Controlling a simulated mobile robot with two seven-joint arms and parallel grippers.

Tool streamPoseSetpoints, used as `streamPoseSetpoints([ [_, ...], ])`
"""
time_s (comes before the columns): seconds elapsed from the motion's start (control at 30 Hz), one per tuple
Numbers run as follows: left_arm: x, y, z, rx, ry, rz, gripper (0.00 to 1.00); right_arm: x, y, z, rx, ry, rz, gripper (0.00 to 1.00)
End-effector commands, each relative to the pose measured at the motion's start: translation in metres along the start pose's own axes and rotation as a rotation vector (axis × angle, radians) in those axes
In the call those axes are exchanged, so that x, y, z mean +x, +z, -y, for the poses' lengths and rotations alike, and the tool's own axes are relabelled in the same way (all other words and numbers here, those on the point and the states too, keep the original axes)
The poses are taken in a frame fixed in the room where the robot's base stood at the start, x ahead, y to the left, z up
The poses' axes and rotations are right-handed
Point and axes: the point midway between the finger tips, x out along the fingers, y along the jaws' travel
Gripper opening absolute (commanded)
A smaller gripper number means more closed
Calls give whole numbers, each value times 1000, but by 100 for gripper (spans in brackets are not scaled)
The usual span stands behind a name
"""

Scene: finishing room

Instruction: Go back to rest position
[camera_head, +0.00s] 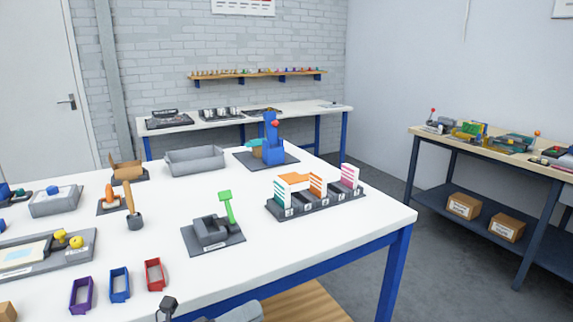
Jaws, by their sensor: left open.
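My left gripper (168,304) shows only in part at the bottom edge of the head view, low and just in front of the white table (330,232). A dark tip and part of a grey link are visible; the rest is cut off by the frame. It is open, and I see nothing held in it. It is apart from the small red frame (154,275) on the table above it. My right gripper is out of view.
Near the gripper stand blue (119,285) and purple (81,295) frames. A grey fixture with a green lever (213,233), a rack of coloured cards (316,203) and a grey bin (196,160) stand farther back. The table's right front corner is clear.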

Motion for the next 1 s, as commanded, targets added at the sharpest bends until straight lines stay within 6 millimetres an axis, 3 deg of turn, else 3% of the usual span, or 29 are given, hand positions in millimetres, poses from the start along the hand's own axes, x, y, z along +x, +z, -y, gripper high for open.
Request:
streamPoseSetpoints([
  [0.17,-35,-10,-29,-492,64,322,45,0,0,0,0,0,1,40],
  [0.33,-88,-32,-67,-954,130,634,45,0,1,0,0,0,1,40],
  [0.47,-138,-65,-94,-1296,179,883,45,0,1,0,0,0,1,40],
  [0.6,-191,-111,-114,-1615,223,1142,45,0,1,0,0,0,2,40],
  [0.8,-238,-161,-120,-1880,255,1388,45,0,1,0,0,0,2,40],
  [1.0,-249,-173,-120,-1941,260,1450,45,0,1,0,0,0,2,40],
])
